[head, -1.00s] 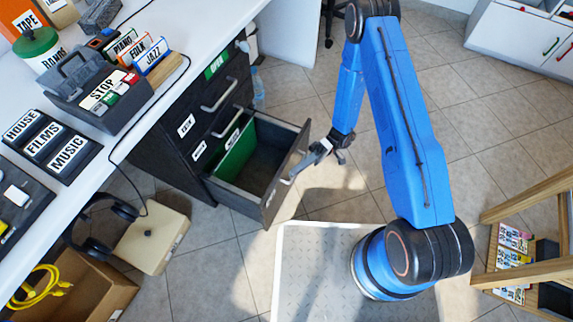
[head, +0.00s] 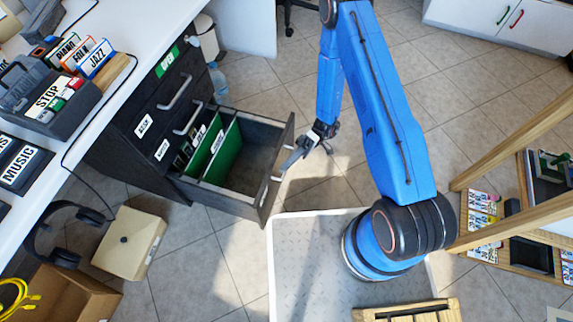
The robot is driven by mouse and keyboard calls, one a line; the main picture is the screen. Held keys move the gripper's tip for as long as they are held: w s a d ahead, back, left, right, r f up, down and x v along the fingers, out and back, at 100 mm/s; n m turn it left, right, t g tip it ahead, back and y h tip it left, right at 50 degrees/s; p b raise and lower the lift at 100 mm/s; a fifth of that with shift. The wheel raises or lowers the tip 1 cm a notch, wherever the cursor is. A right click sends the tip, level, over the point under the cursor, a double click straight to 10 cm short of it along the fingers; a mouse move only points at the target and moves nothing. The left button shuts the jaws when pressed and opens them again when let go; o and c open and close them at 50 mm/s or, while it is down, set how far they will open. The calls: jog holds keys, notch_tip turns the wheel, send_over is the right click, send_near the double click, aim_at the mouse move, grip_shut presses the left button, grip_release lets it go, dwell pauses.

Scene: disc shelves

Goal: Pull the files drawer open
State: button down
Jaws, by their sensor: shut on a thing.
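The files drawer (head: 232,204) is the lowest drawer of the dark cabinet (head: 130,112) under the white desk. It stands pulled well out, with green dividers (head: 228,152) and several files towards its back and bare floor at its front end. My gripper (head: 290,160) is at the drawer's front panel (head: 279,168), shut on its handle. The fingertips and the handle are small here, and the handle is mostly hidden by the gripper.
Two upper drawers with grey handles (head: 188,118) are shut. A beige box (head: 130,243), headphones (head: 62,235) and a cardboard box (head: 75,292) are on the floor at left. A wooden shelf (head: 520,150) stands at right.

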jog(key=shift+w, duration=0.1)
jog(key=c, duration=1.8)
grip_release()
jog(key=shift+c, duration=0.2)
jog(key=v, duration=1.7)
jog(key=shift+f, duration=0.15)
jog(key=shift+w+d, duration=0.15)
